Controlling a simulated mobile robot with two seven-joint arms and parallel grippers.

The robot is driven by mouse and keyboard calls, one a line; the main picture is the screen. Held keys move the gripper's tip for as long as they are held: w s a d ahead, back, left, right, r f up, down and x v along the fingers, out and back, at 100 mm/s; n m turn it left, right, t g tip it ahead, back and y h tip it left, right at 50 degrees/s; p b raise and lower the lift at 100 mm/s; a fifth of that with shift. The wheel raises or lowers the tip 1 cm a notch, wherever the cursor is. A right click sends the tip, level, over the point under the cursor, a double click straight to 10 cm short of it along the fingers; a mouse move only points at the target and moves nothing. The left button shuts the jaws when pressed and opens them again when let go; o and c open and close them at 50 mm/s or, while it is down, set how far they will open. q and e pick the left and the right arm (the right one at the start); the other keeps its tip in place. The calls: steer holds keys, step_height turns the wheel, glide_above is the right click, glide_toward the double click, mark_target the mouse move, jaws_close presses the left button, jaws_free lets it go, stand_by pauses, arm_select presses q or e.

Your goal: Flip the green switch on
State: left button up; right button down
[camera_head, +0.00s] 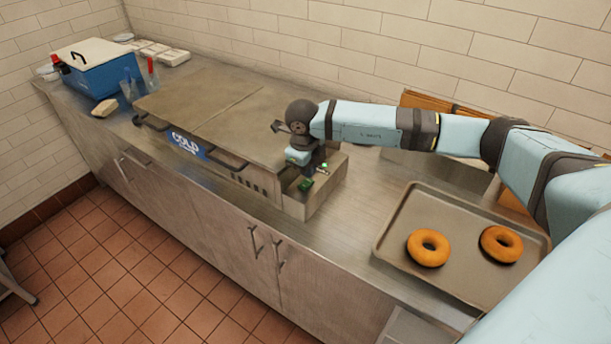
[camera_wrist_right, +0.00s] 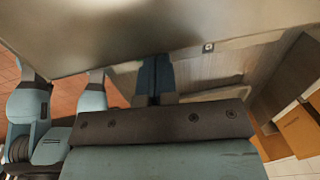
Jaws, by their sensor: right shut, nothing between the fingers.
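My right gripper (camera_head: 315,172) is over this box, pointing down, close to the switch. Whether it touches the switch cannot be told. In the right wrist view its fingers (camera_wrist_right: 155,82) are shut together with nothing between them, and the switch is hidden. My left gripper is not in view.
A metal tray (camera_head: 393,222) with two bagels (camera_head: 428,262) lies on the counter at right. A blue cooler (camera_head: 90,75) stands at the far left end. Wooden boxes (camera_head: 425,100) stand behind my right arm.

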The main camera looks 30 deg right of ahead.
step_height(320, 180, up, 5)
steer(key=shift+s+f+b, duration=0.15)
steer(key=shift+f+b, duration=0.05)
steer(key=shift+b, duration=0.2)
step_height(320, 180, up, 6)
steer(key=r+b, duration=0.1)
glide_above(308, 183)
steer(key=d, duration=0.1)
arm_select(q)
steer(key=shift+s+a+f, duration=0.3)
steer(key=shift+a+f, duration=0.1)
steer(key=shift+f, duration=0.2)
arm_select(e)
steer(key=shift+w, duration=0.35)
steer(key=shift+d, duration=0.1)
